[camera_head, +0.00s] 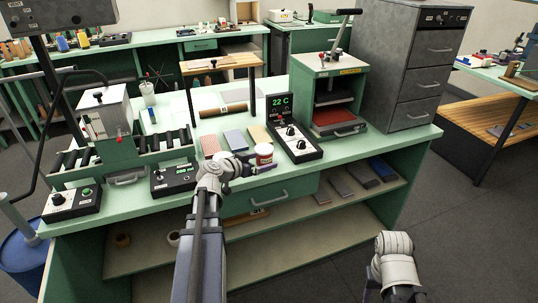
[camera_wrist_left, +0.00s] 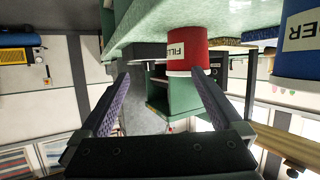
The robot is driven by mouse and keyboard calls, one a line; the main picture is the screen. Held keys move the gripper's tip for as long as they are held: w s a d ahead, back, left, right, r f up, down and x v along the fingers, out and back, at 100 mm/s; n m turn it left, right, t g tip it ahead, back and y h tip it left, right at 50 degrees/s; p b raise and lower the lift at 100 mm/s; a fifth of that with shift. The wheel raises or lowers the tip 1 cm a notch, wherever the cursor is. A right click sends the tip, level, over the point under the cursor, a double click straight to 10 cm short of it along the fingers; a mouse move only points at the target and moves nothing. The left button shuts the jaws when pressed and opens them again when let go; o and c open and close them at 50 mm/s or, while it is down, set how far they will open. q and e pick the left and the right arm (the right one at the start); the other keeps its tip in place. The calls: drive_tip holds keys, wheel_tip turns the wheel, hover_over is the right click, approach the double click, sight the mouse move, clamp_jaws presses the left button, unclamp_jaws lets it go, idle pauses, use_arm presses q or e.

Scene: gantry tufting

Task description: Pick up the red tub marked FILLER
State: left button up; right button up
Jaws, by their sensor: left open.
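The red tub (camera_head: 264,158), with a white label, stands near the front edge of the green bench in the head view. In the left wrist view, which is upside down, the red tub (camera_wrist_left: 187,40) shows its label reading FILLER. My left gripper (camera_head: 262,169) is at the bench's front edge, close in front of the tub. In the wrist view the left gripper (camera_wrist_left: 160,78) is open and empty, its fingers spread, with the tub beyond the tips. My right arm's wrist is at the lower right of the head view; its jaws cannot be made out.
A blue tub (camera_wrist_left: 298,50) with a white label ending in ER stands beside the red one in the wrist view. A meter box (camera_head: 290,140) reading 22 C stands right of the red tub. A press (camera_head: 335,95) stands farther right.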

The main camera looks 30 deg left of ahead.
sight(264, 148)
use_arm(q)
drive_tip(key=shift+t+y, duration=0.6)
drive_tip(key=a, duration=0.2)
drive_tip(key=a+r, duration=0.1)
drive_tip(key=a, duration=0.1)
drive_tip(key=shift+w+a, duration=0.1)
drive_tip(key=shift+w, duration=0.05)
drive_tip(key=shift+b+x, duration=1.25)
drive_tip(key=shift+x, duration=2.7)
drive_tip(key=shift+d, duration=0.25)
drive_tip(key=shift+c, duration=0.6)
drive_tip(key=c, duration=1.2)
use_arm(e)
drive_tip(key=f, duration=0.1)
drive_tip(key=w+f, duration=0.1)
drive_tip(key=shift+f, duration=0.35)
